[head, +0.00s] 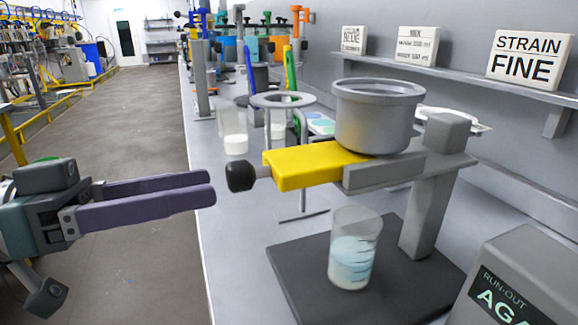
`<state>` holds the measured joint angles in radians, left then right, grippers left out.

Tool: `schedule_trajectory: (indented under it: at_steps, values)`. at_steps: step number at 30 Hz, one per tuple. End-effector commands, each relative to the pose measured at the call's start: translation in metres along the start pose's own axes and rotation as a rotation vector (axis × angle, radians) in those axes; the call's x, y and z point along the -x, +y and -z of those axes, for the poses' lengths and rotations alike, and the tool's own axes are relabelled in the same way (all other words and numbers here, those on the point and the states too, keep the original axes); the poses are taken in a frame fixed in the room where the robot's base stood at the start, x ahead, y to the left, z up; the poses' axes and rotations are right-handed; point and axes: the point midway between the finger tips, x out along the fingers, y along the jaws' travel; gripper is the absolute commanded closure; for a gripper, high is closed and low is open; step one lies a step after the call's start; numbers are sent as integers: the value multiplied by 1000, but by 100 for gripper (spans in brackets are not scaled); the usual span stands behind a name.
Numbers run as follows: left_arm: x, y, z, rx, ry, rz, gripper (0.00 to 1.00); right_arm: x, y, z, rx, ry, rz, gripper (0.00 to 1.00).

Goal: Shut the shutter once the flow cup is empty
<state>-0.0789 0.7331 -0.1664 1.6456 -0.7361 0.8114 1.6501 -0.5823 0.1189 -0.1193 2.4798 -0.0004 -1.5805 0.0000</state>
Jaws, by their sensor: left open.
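The flow cup (375,118) is a grey metal pot on a stand arm at the right of centre. Its bottom inside is hidden by the rim and near wall. The shutter (315,166) is a yellow slide sticking out leftward under the cup, with a black knob (240,176) at its left end. A clear beaker (354,250) stands upright below on the dark base, with pale blue-white contents and dark level marks. I see no clear stream above it. My left gripper (210,187) has purple fingers pointing right, apart and empty, just left of the knob without touching it.
The stand's grey post (428,220) rises from the dark base plate (300,290). A grey box marked "RUN-OUT" (525,285) is at the lower right. A ring stand (283,101) and a white-filled beaker (233,130) stand behind. Signs, including "STRAIN FINE" (528,58), sit on a shelf.

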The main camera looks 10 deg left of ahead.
Motion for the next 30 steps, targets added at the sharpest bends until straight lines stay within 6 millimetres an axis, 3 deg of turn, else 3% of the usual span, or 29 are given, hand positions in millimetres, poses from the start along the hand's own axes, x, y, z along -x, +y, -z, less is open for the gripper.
schedule_trajectory:
  at_steps: [7,18,30]
  values:
    - [-37,0,1,1,3,0,34,5,0,1,1,0,-1,54]
    - [-45,0,0,0,0,1,34,5,0,2,2,1,-1,54]
    - [-45,0,0,0,1,0,78,5,0,2,3,2,-1,54]
